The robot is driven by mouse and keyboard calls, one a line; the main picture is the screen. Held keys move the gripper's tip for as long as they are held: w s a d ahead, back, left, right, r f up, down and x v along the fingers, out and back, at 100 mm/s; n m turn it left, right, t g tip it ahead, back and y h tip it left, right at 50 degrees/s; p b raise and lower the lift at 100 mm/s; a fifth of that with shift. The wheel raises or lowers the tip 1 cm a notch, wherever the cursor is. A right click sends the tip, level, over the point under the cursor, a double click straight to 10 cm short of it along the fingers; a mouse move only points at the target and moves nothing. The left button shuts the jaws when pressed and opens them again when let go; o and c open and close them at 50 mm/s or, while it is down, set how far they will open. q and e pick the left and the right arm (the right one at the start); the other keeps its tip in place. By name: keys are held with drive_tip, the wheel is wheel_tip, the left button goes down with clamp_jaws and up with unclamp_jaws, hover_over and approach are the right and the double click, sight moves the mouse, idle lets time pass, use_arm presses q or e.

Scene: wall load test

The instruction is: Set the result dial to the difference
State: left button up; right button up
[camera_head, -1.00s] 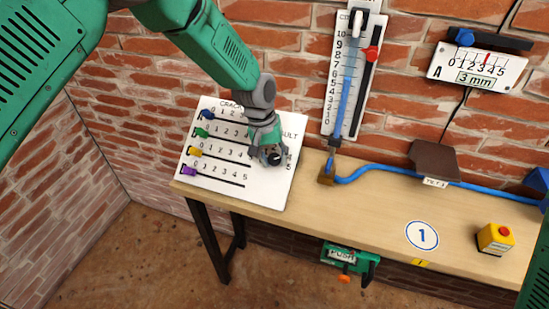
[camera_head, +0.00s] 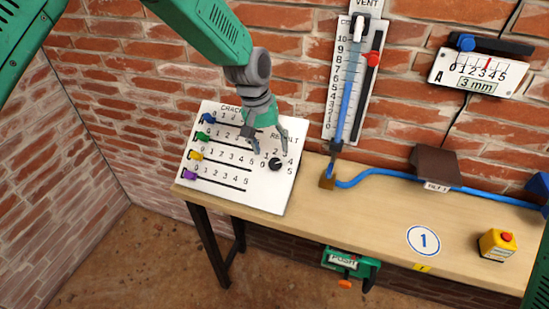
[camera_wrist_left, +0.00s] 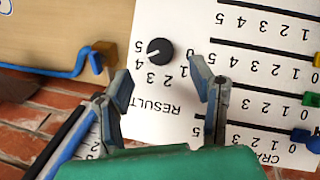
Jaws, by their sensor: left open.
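The black round result dial (camera_head: 275,164) sits at the right of a white board (camera_head: 262,193) on the bench. In the left wrist view the dial (camera_wrist_left: 160,50) shows a white mark pointing between 4 and 5 on its printed scale. My left gripper (camera_head: 268,146) is over the board beside the dial. In the left wrist view its two fingers (camera_wrist_left: 160,76) are spread, with nothing between the tips, and the dial lies just beyond them, apart. The blue (camera_head: 208,118), green (camera_head: 202,136), yellow (camera_head: 195,156) and purple (camera_head: 189,175) sliders are at the 0 ends. My right gripper is out of view.
Gauge A (camera_head: 479,70) on the wall reads 3 mm. A scale board (camera_head: 333,98) with a red slider (camera_head: 373,59) hangs left of it. A blue cable (camera_head: 400,172), a brown block (camera_head: 436,166) and a yellow button box (camera_head: 497,245) are on the bench (camera_head: 370,215).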

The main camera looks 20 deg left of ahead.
use_arm(q)
drive_tip(key=r, duration=0.2)
drive_tip(key=a+r, duration=0.1)
drive_tip(key=r, duration=0.2)
drive_tip(key=shift+s+r, duration=0.2)
drive_tip(key=s+f, duration=0.2)
drive_tip(key=f, duration=0.2)
drive_tip(key=s+a+f, duration=0.1)
drive_tip(key=s+f, duration=0.2)
drive_tip(key=f, duration=0.1)
drive_tip(key=s+a+f, duration=0.1)
drive_tip(key=s+f, duration=0.1)
drive_tip(key=f, duration=0.2)
drive_tip(key=shift+s, duration=0.3)
drive_tip(key=s+a+f+m, duration=0.1)
drive_tip(key=s+a+f, duration=0.2)
drive_tip(key=s+f, duration=0.6)
drive_tip(key=s+a+f+m+g+y, duration=0.1)
drive_tip(key=s+a+f, duration=0.15)
drive_tip(key=s, duration=0.85)
drive_tip(key=s+a+f+m+y, duration=0.1)
drive_tip(key=s+a, duration=0.2)
drive_tip(key=s, duration=0.8)
wheel_tip(320, 180, down, 13)
drive_tip(key=w+d+b, duration=0.1)
drive_tip(key=w+b, duration=0.1)
drive_tip(key=b, duration=1.2)
drive_tip(key=shift+w+d+m+t, duration=0.15)
drive_tip(key=shift+w+m+t, duration=0.15)
drive_tip(key=shift+t, duration=0.1)
